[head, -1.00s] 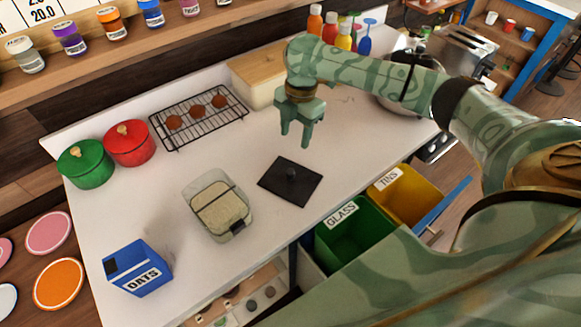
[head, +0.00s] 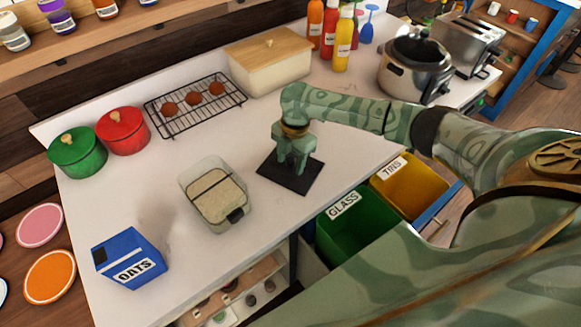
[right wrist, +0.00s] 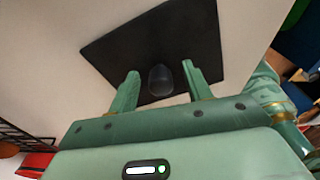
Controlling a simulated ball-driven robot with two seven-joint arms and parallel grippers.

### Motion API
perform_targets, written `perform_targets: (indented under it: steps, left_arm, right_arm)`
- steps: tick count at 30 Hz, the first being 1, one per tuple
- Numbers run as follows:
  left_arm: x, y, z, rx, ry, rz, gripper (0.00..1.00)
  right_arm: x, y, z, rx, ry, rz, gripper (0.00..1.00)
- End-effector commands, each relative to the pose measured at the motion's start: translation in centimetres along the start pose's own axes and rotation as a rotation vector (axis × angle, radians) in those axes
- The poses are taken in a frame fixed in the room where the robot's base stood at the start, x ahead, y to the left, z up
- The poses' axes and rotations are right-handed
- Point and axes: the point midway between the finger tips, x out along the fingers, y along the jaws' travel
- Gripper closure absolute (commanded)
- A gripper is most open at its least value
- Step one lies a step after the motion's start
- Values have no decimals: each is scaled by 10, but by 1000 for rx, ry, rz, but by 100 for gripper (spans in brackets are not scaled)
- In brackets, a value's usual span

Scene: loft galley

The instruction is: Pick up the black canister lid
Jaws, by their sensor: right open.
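The black canister lid (head: 290,186) lies flat on the white counter, right of the clear canister (head: 216,195) with pale contents. In the right wrist view the lid (right wrist: 187,38) shows as a dark rectangle with a rounded knob (right wrist: 161,79) at its middle. My right gripper (head: 293,168) is over the lid, pointing down, and hides the knob in the head view. In the right wrist view my right gripper (right wrist: 160,80) is open, with one finger on each side of the knob and a gap on both sides. My left gripper is out of view.
A blue oats box (head: 131,259) stands at the front left. Green (head: 78,154) and red (head: 123,131) pots and a wire rack (head: 195,107) are behind. Green glass (head: 350,232) and yellow tins (head: 408,188) bins sit below the counter's front edge.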

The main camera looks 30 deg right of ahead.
Motion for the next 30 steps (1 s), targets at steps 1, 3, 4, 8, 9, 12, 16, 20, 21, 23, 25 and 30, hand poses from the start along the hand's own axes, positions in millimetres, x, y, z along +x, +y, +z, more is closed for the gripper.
perform_targets:
  steps: [1, 3, 4, 8, 9, 12, 16, 20, 21, 23, 25, 30]
  left_arm:
    - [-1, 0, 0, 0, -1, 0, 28]
    - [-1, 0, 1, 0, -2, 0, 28]
    - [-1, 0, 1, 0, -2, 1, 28]
    - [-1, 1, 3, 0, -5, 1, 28]
    - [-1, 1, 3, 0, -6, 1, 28]
    - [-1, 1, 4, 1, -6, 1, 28]
    - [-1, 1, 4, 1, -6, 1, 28]
    - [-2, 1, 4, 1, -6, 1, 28]
    - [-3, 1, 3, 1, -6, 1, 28]
    - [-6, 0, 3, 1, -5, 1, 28]
    - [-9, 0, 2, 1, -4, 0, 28]
    - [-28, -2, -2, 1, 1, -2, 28]
  right_arm:
    - [-1, 0, 0, 0, 0, 1, 51]
    - [-1, 0, 0, 0, 0, 1, 51]
    - [-2, 0, 0, -1, 0, 1, 53]
    - [-2, 0, 0, -1, 0, 1, 90]
    - [-2, 0, 0, -1, 0, 1, 99]
    - [-2, 0, 0, -1, 0, 1, 100]
    - [-2, 0, 0, -1, 0, 1, 100]
    - [-5, 0, -1, -1, 0, 1, 100]
    - [-8, 0, -1, -2, 1, 1, 100]
    - [-14, 1, -2, -2, 1, 2, 100]
    - [-25, 1, -3, -1, 1, 3, 100]
    - [-63, -21, -12, -4, -1, 1, 100]
